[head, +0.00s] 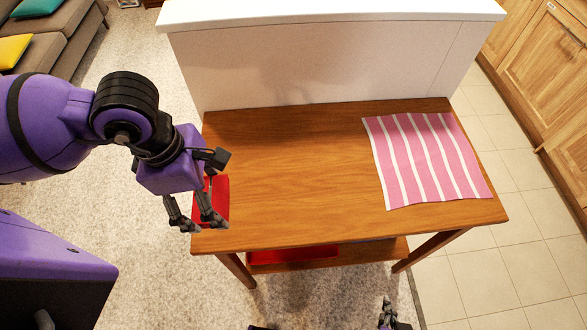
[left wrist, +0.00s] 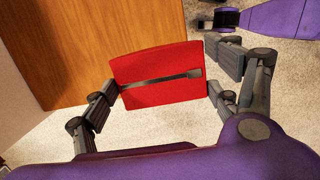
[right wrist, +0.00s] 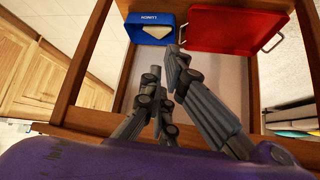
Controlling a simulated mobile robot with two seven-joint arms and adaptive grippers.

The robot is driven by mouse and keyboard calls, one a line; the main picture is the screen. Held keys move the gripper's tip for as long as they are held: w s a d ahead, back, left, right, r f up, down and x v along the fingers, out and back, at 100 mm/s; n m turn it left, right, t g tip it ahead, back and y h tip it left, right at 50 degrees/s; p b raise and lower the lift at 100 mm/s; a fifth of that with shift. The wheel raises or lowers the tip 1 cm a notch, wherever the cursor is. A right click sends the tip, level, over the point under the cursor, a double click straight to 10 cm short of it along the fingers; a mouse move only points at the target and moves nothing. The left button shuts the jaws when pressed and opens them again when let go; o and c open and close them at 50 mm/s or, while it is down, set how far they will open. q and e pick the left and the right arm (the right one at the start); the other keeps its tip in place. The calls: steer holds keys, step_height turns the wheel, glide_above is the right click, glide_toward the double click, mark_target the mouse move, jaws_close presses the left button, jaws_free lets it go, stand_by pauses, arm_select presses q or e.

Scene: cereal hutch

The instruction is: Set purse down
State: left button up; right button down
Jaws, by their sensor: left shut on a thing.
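The red purse (left wrist: 150,66) with a dark strap lies between the fingers of my left gripper (left wrist: 162,80), which is shut on it. In the head view the purse (head: 222,205) shows partly behind my left gripper (head: 192,212) at the table's left end. It overlaps the table edge in the left wrist view; I cannot tell whether it touches the tabletop. My right gripper (right wrist: 166,66) is empty, in front of the table; its fingertips look close together, but I cannot tell whether they meet. It shows only partly in the head view (head: 388,312).
The wooden table (head: 290,170) has a wide clear middle. A pink striped cloth (head: 425,155) covers its right side. A white panel (head: 330,60) stands behind.

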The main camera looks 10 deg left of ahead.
arm_select(q)
steer(key=w+d+f+b, duration=0.1)
steer(key=w+d+f, duration=0.1)
steer(key=w+f, duration=0.1)
steer(key=w+d+f+b, duration=0.2)
steer(key=w+d, duration=0.1)
steer(key=w+d+f+b, duration=0.2)
steer(key=w+d+f, duration=0.1)
steer(key=w, duration=0.1)
steer(key=shift+f, duration=0.3)
steer(key=shift+w+d+f, duration=0.15)
steer(key=shift+w+f, duration=0.05)
steer(key=shift+f, duration=0.2)
steer(key=f, duration=0.3)
steer(key=shift+w+d+f, duration=0.15)
steer(key=shift+w+f, duration=0.05)
steer(key=shift+f, duration=0.1)
arm_select(e)
step_height(320, 180, down, 6)
steer(key=s, duration=0.2)
steer(key=shift+s+g, duration=0.15)
steer(key=shift+g, duration=0.15)
arm_select(q)
steer(key=shift+f, duration=0.1)
arm_select(e)
steer(key=shift+f, duration=0.1)
